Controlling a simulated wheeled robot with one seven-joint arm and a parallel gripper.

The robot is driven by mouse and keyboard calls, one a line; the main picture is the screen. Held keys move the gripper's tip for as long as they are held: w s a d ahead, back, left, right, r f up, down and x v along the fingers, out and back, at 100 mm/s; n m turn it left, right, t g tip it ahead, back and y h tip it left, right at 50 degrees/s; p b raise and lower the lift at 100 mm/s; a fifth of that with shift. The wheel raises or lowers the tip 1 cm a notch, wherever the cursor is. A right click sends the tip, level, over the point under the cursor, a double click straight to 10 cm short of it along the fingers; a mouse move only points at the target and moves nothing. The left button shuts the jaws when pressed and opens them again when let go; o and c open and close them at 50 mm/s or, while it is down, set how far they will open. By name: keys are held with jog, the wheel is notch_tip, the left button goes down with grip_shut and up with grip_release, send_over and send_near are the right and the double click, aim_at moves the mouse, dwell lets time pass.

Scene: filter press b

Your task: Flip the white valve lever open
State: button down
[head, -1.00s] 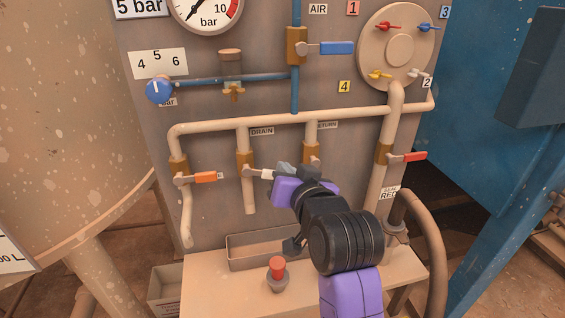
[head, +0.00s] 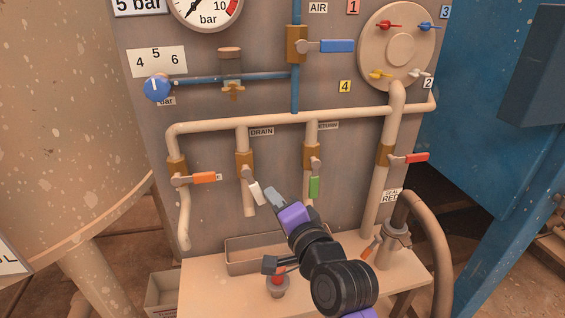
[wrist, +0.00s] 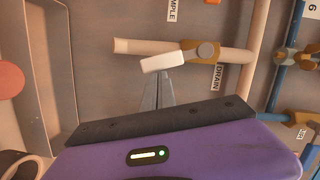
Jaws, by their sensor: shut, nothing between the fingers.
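The white valve lever (head: 257,193) is on the brass drain valve (head: 244,163), under the DRAIN label (head: 261,132). It slants down and right from its pivot, close to the line of the vertical drain pipe but still at an angle. In the wrist view the white lever (wrist: 162,62) lies at a slight angle across the pipe (wrist: 140,46). My gripper (head: 270,194) is shut and empty, just right of the lever's handle. In the wrist view the fingertips (wrist: 157,78) meet the lever's edge; I cannot tell whether they touch it.
An orange lever (head: 204,177) sits left, and a green lever (head: 314,187) hangs just right of my gripper. A red lever (head: 416,157) is farther right. Below are a metal tray (head: 236,268) and a red button (head: 278,278) on a ledge.

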jog(key=shift+s+a+f+m+t+p, duration=0.2)
jog(key=shift+a+f+m, duration=0.25)
jog(key=shift+m, duration=0.45)
jog(key=shift+s+a+f+m+t+p, duration=0.1)
jog(key=shift+s+a+f+m+t, duration=0.1)
jog(key=shift+a+m, duration=0.6)
